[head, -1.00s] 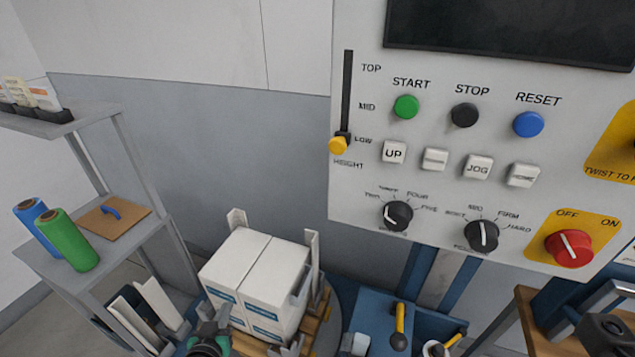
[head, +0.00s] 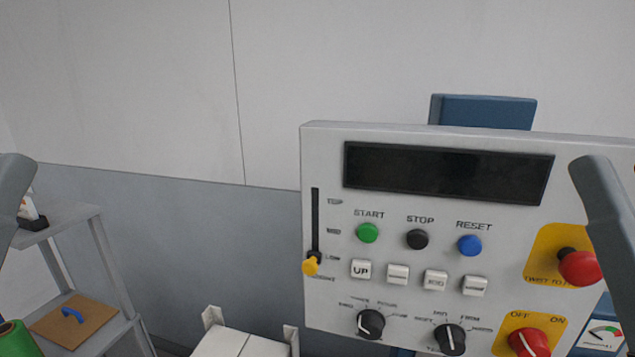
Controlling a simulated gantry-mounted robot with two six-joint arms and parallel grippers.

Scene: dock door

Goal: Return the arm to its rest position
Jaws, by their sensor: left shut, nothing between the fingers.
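A rounded grey link of my left arm (head: 12,190) shows at the left edge of the head view, cut off by the frame. A grey link of my right arm (head: 603,225) rises at the right edge, in front of the control panel's right end. The fingers of both grippers are outside the picture. Neither visible link holds anything.
The control panel (head: 325,160) fills the lower right, with a dark screen, buttons, dials and a yellow height slider (head: 311,265) near LOW. White boxes (head: 222,342) show at the bottom edge. A shelf (head: 70,215) stands at left, with a green roll (head: 14,340).

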